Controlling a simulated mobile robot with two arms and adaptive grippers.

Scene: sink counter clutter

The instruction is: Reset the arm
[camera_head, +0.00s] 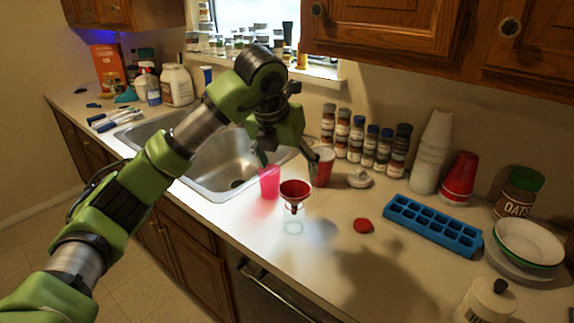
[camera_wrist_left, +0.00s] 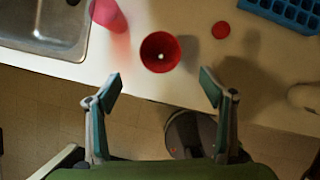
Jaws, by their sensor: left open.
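My left arm comes in from the left in the head view and reaches over the counter. Its gripper (camera_head: 287,160) points down above the counter beside the sink. In the left wrist view the left gripper (camera_wrist_left: 163,90) has its two fingers wide apart with nothing between them. A red funnel (camera_head: 295,192) stands below and in front of the gripper, apart from it; it also shows in the left wrist view (camera_wrist_left: 160,52), just beyond the fingertips. My right gripper is in neither view.
A pink cup (camera_head: 269,182) and a red cup (camera_head: 322,167) stand near the gripper. A red lid (camera_head: 363,226) and a blue ice tray (camera_head: 432,227) lie to the right. The metal sink (camera_head: 222,165) is at left; spice jars (camera_head: 357,138) line the wall. The front counter middle is clear.

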